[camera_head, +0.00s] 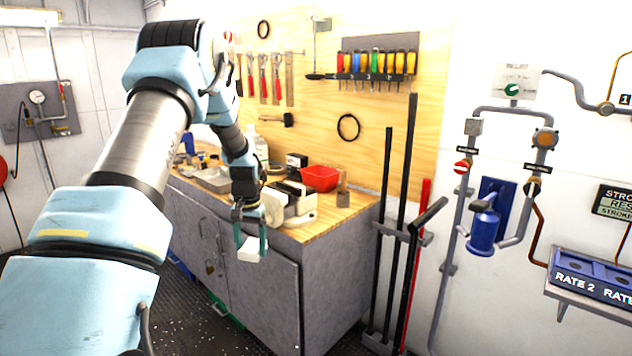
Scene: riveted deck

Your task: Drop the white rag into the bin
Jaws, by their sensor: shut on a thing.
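My gripper (251,240) points down in front of the workbench's grey cabinet, at the end of my pale blue arm. Its green fingers are shut on the white rag (251,253), which shows as a small pale block between and below the fingertips. The rag is held in the air, clear of the bench top. No thing is clearly recognisable as the bin. A green edge (224,311) shows low on the floor by the cabinet, and a blue one farther back, both partly hidden.
The workbench top (352,207) holds a red tub (319,178), a vise (290,202) and a grey tray (214,180). Long bars stand in a rack (378,340) at the bench's right end. Dark floor (190,325) lies open before the cabinet. A blue valve unit (484,230) is on the right wall.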

